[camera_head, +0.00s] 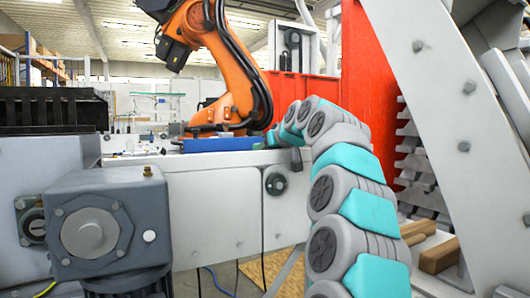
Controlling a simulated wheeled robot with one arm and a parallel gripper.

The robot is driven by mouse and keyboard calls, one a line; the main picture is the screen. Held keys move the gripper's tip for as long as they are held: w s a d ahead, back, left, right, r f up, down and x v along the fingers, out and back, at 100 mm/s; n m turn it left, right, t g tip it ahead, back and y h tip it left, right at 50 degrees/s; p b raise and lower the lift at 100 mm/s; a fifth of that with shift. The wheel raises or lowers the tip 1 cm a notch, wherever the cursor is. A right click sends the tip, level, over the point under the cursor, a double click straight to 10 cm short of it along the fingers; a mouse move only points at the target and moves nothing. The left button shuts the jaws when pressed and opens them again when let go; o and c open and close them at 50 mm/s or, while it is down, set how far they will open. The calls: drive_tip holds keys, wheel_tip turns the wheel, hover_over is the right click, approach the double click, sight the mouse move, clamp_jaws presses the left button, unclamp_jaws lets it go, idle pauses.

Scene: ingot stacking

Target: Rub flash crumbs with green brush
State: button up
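My grey and teal arm rises from the bottom right, bends over and reaches away from me. I cannot make out a green brush or any flash crumbs.
An orange industrial robot arm (238,85) stands behind the frame. A grey motor housing (105,222) fills the lower left. A red panel (368,80), a white sloped beam (455,120) and stacked grey ingots (425,195) are at the right. Wooden blocks (437,257) lie low there.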

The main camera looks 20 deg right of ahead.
drive_tip(key=shift+o, duration=0.2)
drive_tip(key=shift+r+p, duration=0.3)
drive_tip(key=shift+c, duration=0.4)
clamp_jaws()
drive_tip(key=shift+r, duration=0.15)
idle(0.4)
drive_tip(key=shift+f, duration=0.2)
idle(0.7)
drive_tip(key=shift+s, duration=0.1)
